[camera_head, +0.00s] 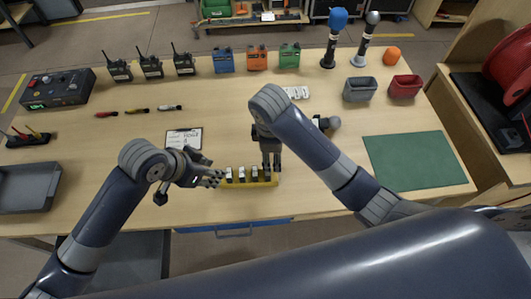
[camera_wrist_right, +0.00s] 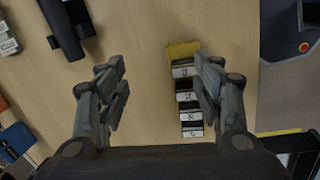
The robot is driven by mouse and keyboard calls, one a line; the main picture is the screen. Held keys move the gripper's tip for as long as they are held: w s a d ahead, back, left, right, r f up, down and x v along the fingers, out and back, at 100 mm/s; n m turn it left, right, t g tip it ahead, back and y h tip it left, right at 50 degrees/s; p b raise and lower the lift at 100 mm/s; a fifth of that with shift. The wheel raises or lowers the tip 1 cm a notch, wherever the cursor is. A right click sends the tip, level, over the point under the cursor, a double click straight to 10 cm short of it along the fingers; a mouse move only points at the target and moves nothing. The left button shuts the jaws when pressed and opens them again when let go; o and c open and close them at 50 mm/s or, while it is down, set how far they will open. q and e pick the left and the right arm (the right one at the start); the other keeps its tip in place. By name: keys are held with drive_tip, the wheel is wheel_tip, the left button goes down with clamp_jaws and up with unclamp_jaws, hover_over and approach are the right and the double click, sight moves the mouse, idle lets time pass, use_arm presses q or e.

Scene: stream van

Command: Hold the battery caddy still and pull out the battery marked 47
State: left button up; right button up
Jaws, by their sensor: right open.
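The yellow battery caddy (camera_head: 250,184) sits near the table's front edge, with several pale-topped batteries (camera_head: 241,174) in a row. The right wrist view shows its yellow end (camera_wrist_right: 184,48) and batteries with dark printed labels (camera_wrist_right: 186,97); the numbers are too small to read for sure. My left gripper (camera_head: 217,179) is at the caddy's left end; whether it touches or grips it I cannot tell. My right gripper (camera_head: 271,163) is over the caddy's right part. In its wrist view its fingers (camera_wrist_right: 164,92) are wide apart and empty, one partly covering the battery row.
A printed card (camera_head: 184,139) lies behind my left gripper. A dark item with a grey round end (camera_head: 332,122) lies right of my right gripper. A green mat (camera_head: 415,160) is at right, a grey tray (camera_head: 28,187) at far left. Radios and coloured boxes stand at the back.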

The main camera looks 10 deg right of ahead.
sight(266, 173)
drive_tip(key=shift+s+a+r+n+g+y, duration=0.25)
drive_tip(key=shift+s+a+r+n+g, duration=0.1)
drive_tip(key=shift+a+r, duration=0.2)
drive_tip(key=shift+s+a+r+n+g+y, duration=0.3)
drive_tip(key=shift+a+r+n, duration=0.1)
drive_tip(key=shift+a, duration=0.25)
drive_tip(key=shift+s+a, duration=0.1)
wheel_tip(266, 173, down, 11)
drive_tip(key=shift+r, duration=0.2)
